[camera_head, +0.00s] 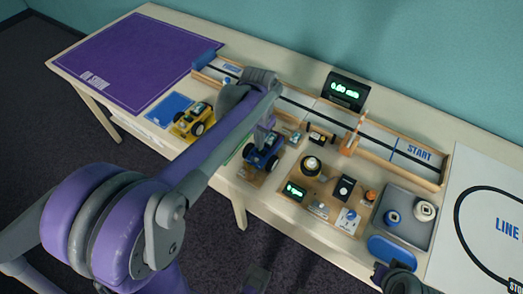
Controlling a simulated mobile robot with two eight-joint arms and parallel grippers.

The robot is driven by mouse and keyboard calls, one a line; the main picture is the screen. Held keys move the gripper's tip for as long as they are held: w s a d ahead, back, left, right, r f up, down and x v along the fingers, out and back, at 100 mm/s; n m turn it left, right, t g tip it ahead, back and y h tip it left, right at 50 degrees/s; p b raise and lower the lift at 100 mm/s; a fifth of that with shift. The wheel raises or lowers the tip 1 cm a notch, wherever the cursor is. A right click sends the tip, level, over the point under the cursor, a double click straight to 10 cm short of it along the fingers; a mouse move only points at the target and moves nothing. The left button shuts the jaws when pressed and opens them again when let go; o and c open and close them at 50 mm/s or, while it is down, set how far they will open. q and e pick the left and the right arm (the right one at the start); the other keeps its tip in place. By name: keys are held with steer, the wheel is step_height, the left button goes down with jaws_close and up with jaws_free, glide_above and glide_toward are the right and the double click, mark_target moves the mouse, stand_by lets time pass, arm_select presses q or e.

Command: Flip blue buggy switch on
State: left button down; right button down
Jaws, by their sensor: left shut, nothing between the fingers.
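The blue buggy (262,153) sits on a small wooden board near the table's front edge, in the middle of the head view. It has dark wheels. My left arm reaches across from the left, and my left gripper (265,134) points down right at the top of the buggy. The gripper is shut with nothing held. I cannot tell whether it touches the buggy. The buggy's switch is too small or hidden to make out. A dark part of my right arm shows at the bottom right; its fingers cannot be made out.
A yellow buggy (193,119) stands left of the blue one. A wooden-railed track (400,153) runs behind, with a green-lit display (345,92). A wooden board (325,213) with electronics lies to the right, then a grey tray (411,233). A purple mat (130,60) lies clear at far left.

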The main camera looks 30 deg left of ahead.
arm_select(q)
steer(key=shift+f+b, duration=0.45)
steer(key=shift+f, duration=0.3)
steer(key=shift+r, duration=0.1)
steer(key=shift+r+p, duration=2.6)
steer(key=shift+r, duration=0.9)
